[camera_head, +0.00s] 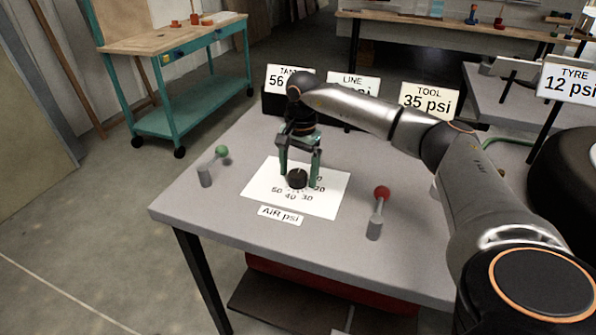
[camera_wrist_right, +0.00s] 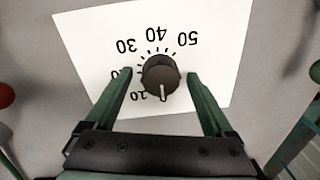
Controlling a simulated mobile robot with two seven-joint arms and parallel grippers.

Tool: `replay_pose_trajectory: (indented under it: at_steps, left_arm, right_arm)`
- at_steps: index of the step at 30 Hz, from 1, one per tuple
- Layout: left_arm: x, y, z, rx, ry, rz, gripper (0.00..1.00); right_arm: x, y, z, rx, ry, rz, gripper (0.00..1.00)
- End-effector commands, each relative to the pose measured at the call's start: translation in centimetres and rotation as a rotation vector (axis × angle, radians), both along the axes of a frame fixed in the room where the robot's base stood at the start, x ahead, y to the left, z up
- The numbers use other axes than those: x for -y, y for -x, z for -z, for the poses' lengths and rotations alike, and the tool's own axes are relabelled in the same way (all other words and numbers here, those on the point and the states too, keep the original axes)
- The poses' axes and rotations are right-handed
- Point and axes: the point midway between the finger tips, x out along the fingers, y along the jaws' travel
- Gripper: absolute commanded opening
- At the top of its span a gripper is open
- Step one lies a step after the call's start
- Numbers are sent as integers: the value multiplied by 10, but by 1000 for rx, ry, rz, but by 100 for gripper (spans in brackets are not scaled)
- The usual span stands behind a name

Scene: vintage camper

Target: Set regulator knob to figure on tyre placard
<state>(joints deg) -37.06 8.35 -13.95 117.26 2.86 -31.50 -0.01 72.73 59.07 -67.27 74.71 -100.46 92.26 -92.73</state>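The black regulator knob (camera_head: 297,179) sits on a white dial sheet labelled "AIR psi" on the grey table. My right gripper (camera_wrist_right: 159,75) is open, pointing down, one finger on each side of the knob (camera_wrist_right: 160,73), with small gaps. The figures 30, 40 and 50 read clearly on the dial sheet (camera_wrist_right: 90,38); the left finger partly covers the 20. The tyre placard (camera_head: 570,82) reads 12 psi. My left gripper is out of view.
A green-topped lever (camera_head: 207,172) stands left of the dial and a red-topped lever (camera_head: 377,215) right of it. Behind are the tank placard (camera_head: 284,78), the half-hidden line placard (camera_head: 354,82) and the tool placard (camera_head: 428,99), reading 35 psi. A black tyre (camera_head: 570,150) lies right.

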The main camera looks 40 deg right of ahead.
Motion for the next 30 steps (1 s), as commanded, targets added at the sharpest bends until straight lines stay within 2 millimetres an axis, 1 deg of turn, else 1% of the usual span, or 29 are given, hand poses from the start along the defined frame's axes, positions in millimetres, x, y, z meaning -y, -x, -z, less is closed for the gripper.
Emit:
replay_pose_trajectory:
  at_steps: [1, 2, 22, 23, 30]
  left_arm:
    - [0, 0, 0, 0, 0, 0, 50]
    - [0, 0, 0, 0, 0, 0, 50]
    - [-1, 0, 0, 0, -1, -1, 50]
    - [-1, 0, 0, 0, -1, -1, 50]
    - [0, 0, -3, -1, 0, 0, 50]
  right_arm:
    - [0, 0, 0, 0, 0, 0, 83]
    - [0, 0, 0, 0, 0, 0, 80]
    - [0, 0, 0, 0, -1, 0, 4]
    - [0, 0, 0, 0, -1, 0, 2]
    - [0, 0, -1, -1, -1, 22, 2]
